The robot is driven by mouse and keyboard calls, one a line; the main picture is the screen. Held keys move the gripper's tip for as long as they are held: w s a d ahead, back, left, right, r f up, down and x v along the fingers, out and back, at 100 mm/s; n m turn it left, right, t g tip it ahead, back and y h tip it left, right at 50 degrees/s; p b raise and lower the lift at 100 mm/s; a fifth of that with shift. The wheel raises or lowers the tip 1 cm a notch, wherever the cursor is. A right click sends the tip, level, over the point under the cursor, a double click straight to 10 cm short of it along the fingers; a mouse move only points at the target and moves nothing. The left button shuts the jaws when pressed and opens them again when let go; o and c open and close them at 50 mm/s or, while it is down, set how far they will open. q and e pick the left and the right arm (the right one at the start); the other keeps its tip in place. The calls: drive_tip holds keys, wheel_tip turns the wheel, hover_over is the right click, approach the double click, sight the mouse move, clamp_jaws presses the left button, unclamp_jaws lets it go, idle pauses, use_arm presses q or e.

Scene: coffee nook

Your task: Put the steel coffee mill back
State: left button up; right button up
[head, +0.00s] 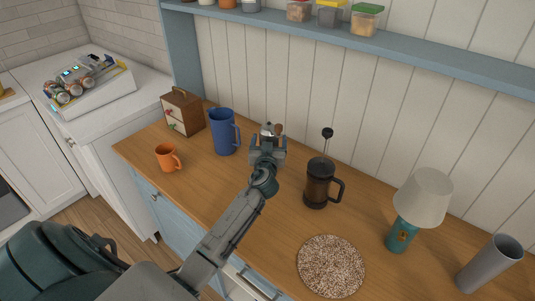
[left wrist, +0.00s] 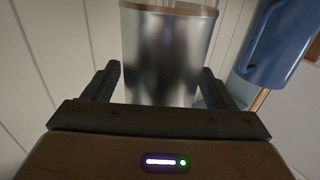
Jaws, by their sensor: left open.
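The steel coffee mill (left wrist: 168,60) is a plain brushed cylinder in the left wrist view, standing between my two fingers. In the head view only its top (head: 267,129) and a brown knob show above my left gripper, which hides the rest. My left gripper (head: 268,147) is open around the mill, with a finger on each side. The fingers (left wrist: 160,84) also show in the left wrist view, with a gap visible beside the mill. The mill's lower end is hidden. My right gripper is not in view.
A blue pitcher (head: 223,132) stands left of the mill, and a French press (head: 319,184) stands to its right. An orange mug (head: 167,157), wooden box (head: 183,113), lamp (head: 421,200), speckled round mat (head: 331,266) and grey cylinder (head: 488,264) share the counter. A blue shelf (head: 400,45) runs above.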

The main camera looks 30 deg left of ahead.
use_arm(q)
drive_tip(key=b+v, duration=0.3)
drive_tip(key=v, duration=0.8)
drive_tip(key=shift+s, duration=0.1)
